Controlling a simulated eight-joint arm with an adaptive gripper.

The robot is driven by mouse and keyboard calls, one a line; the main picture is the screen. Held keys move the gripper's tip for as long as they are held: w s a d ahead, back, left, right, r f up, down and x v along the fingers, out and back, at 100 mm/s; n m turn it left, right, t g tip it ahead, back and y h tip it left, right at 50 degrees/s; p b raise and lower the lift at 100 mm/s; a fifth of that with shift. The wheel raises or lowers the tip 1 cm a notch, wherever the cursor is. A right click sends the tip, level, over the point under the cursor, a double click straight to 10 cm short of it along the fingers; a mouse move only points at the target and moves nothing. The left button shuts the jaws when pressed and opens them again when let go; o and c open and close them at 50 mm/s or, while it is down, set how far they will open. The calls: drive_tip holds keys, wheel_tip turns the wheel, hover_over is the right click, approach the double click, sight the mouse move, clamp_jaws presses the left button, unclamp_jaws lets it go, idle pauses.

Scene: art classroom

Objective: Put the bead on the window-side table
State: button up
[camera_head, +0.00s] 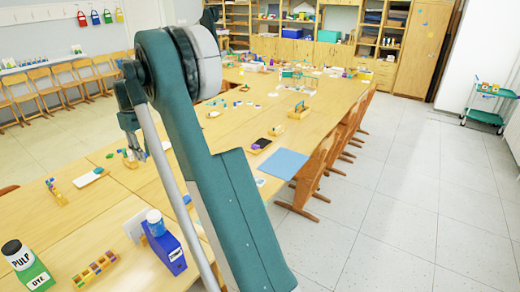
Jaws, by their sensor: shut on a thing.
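My gripper (141,153) is at the left of centre, small and dark, pointing down over the long wooden tables (75,222). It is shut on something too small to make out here. I cannot pick out the bead for certain in this view. My green arm crosses the middle of the picture and hides part of the tables. No window is in view, so I cannot tell which table is the window-side one.
A blue bottle box (165,250), a green dye bottle (30,268) and a wooden block rack (96,270) stand at the near left. A blue sheet (284,164) lies at the right edge. Chairs (318,172) line that side. Open floor (400,200) lies to the right.

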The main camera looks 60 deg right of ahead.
drive_tip(key=m, duration=0.1)
hover_over(174, 200)
wheel_tip(174, 200, down, 18)
drive_tip(key=shift+s+f, duration=0.1)
idle(0.5)
drive_tip(key=shift+f+b, duration=0.65)
drive_tip(key=shift+f, duration=2.4)
drive_tip(key=shift+f, duration=0.15)
drive_tip(key=shift+f+b, duration=0.4)
drive_tip(key=shift+f, duration=1.3)
drive_tip(key=shift+f, duration=0.15)
